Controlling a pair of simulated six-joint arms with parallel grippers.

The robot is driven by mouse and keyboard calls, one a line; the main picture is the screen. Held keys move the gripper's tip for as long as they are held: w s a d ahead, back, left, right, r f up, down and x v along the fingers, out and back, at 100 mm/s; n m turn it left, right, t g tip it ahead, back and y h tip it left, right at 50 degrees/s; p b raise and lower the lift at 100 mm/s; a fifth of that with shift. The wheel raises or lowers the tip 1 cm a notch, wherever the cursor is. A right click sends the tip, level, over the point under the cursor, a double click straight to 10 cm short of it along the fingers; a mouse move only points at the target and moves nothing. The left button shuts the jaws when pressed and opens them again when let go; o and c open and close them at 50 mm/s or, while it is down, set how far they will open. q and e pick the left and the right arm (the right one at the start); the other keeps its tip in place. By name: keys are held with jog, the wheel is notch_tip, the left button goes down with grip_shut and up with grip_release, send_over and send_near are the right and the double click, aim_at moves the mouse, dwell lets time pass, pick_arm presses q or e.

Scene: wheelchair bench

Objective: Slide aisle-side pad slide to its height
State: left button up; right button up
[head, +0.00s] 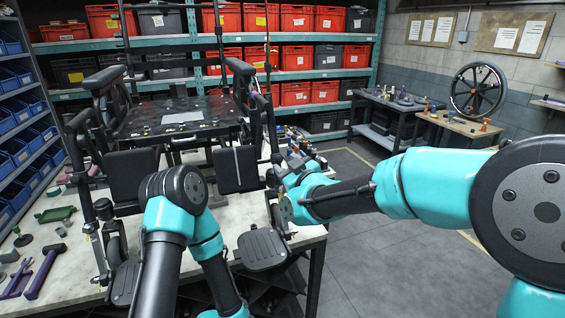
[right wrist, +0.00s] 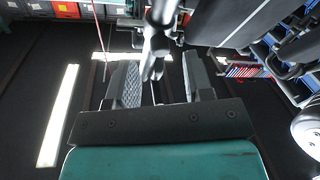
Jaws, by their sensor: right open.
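The wheelchair (head: 185,125) stands on the bench, with two dark leg pads at its front. The right-hand pad (head: 227,170), on the side by the open floor, has a pale vertical stripe; it also shows in the right wrist view (right wrist: 238,18). My right gripper (head: 283,172) is beside this pad, at the front-right upright. In the right wrist view its jaws (right wrist: 160,82) are open, with a grey metal fitting (right wrist: 155,45) at the gap between them. I cannot tell whether they touch it. My left arm folds in front of the chair; its gripper is not visible.
A footplate (head: 262,248) hangs below the right-hand pad, near the edge of the bench (head: 60,290). Tools lie at the bench's left. Shelves of red crates (head: 295,58) stand behind. A side table (head: 460,128) holds a wheel (head: 478,90). The floor at right is clear.

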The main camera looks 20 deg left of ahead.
jog(key=shift+x, duration=1.4)
jog(key=shift+c, duration=0.2)
grip_shut()
